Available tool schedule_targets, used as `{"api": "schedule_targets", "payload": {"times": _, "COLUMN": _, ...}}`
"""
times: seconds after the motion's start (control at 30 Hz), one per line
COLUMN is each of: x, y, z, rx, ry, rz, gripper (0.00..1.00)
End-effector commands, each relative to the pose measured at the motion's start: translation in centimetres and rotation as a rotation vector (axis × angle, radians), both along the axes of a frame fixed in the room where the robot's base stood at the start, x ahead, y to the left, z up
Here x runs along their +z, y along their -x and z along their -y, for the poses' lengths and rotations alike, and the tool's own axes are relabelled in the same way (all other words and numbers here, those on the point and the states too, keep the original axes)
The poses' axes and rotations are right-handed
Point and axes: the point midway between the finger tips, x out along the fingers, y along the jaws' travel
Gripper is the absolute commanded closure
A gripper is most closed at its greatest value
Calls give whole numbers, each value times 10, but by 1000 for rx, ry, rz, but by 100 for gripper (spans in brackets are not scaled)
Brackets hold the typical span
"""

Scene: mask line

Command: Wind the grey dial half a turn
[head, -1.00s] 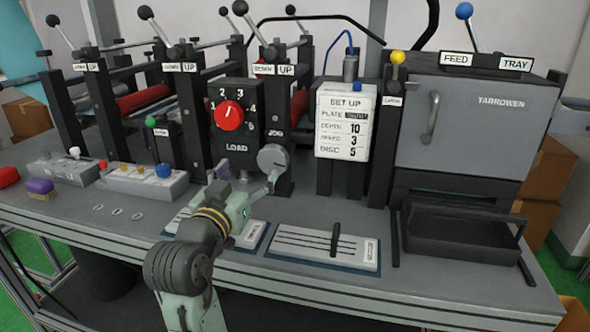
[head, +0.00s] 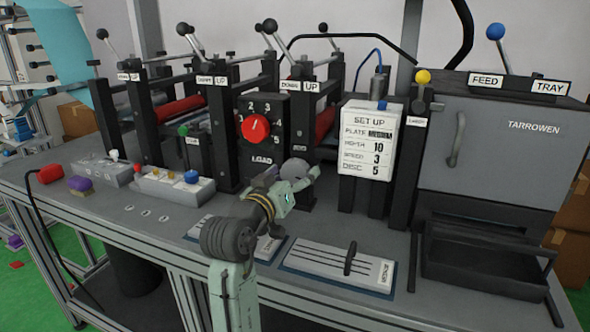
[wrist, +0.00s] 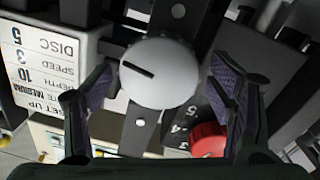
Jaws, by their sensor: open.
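The grey dial (head: 295,169) is a round, light grey knob on a dark upright post, right of the LOAD panel. The wrist view shows its face (wrist: 165,85) with a short dark line pointing to the upper left. My gripper (head: 292,179) is open at the dial in the head view. In the wrist view, its two purple-padded fingers (wrist: 162,85) stand on either side of the dial, with gaps visible. Part of the dial is hidden by my gripper in the head view.
A red dial (head: 255,128) sits on the black LOAD panel, left of the grey one. A SET UP card (head: 368,150) stands to the right. Slider plates (head: 300,257) lie on the bench in front. A grey TARROWEN box (head: 500,160) stands far right.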

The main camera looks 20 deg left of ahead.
Motion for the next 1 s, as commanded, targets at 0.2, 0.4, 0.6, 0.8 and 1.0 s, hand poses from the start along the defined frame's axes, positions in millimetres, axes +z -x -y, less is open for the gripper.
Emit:
{"api": "schedule_targets", "payload": {"times": 0.2, "x": 0, "y": -12, "z": 1, "rx": 2, "ry": -2, "rz": 1, "gripper": 24}}
{"api": "schedule_targets", "payload": {"times": 0.4, "x": 0, "y": -12, "z": 1, "rx": 2, "ry": -2, "rz": 1, "gripper": 24}}
{"api": "schedule_targets", "payload": {"times": 0.6, "x": 0, "y": -12, "z": 1, "rx": 1, "ry": -2, "rz": 1, "gripper": 36}}
{"api": "schedule_targets", "payload": {"times": 0.8, "x": 0, "y": -12, "z": 1, "rx": 1, "ry": -2, "rz": 0, "gripper": 49}}
{"api": "schedule_targets", "payload": {"times": 1.0, "x": 0, "y": -12, "z": 1, "rx": 1, "ry": -2, "rz": 0, "gripper": 62}}
